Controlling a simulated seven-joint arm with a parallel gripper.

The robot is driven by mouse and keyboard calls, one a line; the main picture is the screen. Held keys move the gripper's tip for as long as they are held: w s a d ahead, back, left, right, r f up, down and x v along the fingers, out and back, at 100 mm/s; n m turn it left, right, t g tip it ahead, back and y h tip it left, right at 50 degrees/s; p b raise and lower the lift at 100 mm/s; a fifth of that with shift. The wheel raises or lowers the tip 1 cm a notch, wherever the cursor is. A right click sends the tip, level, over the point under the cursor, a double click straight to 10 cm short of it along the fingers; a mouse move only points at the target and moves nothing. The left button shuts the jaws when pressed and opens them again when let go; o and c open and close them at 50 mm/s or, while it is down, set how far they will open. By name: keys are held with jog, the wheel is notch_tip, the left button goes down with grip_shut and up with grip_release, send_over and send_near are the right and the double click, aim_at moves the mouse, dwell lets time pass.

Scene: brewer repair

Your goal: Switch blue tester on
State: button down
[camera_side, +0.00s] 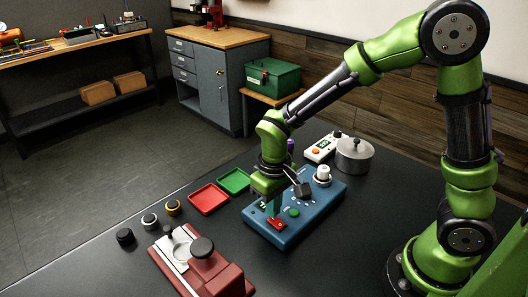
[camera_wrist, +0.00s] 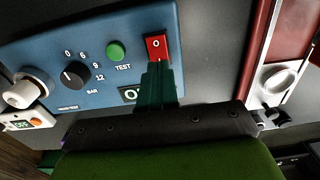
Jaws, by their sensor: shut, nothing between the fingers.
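The blue tester (camera_side: 318,208) lies on the dark table below my gripper. It also fills the upper left of the wrist view (camera_wrist: 110,22). Its red rocker switch (camera_wrist: 157,47) bears a "0" mark and also shows in the side view (camera_side: 277,224). The green TEST button (camera_wrist: 115,51) and the black dial (camera_wrist: 75,74), marked 0 to 12 BAR, are beside it.
A red tray (camera_side: 208,199) and a green tray (camera_side: 235,181) lie left of the tester. A red-and-white fixture (camera_side: 212,270) stands in front. A white device (camera_side: 321,149) and a metal pot (camera_side: 354,158) stand behind. Several small rings and caps (camera_side: 150,220) sit at left.

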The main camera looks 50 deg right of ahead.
jog(key=shift+f, duration=0.95)
dwell(0.5)
jog(key=shift+r, duration=3.55)
jog(key=shift+s+f, duration=0.2)
jog(key=shift+s, duration=0.05)
jog(key=s+d+r+m+t+y, duration=0.1)
jog(key=s+d+r+m+t, duration=0.1)
jog(key=r, duration=0.4)
jog(key=s+d+r+m+t+y, duration=0.1)
jog(key=s+d+r+m+t, duration=0.1)
jog(key=s+d+r+t, duration=0.3)
notch_tip(320, 180, up, 2)
jog(key=shift+s+d+r, duration=0.1)
jog(key=shift+s+d, duration=0.05)
jog(key=shift+s, duration=1.1)
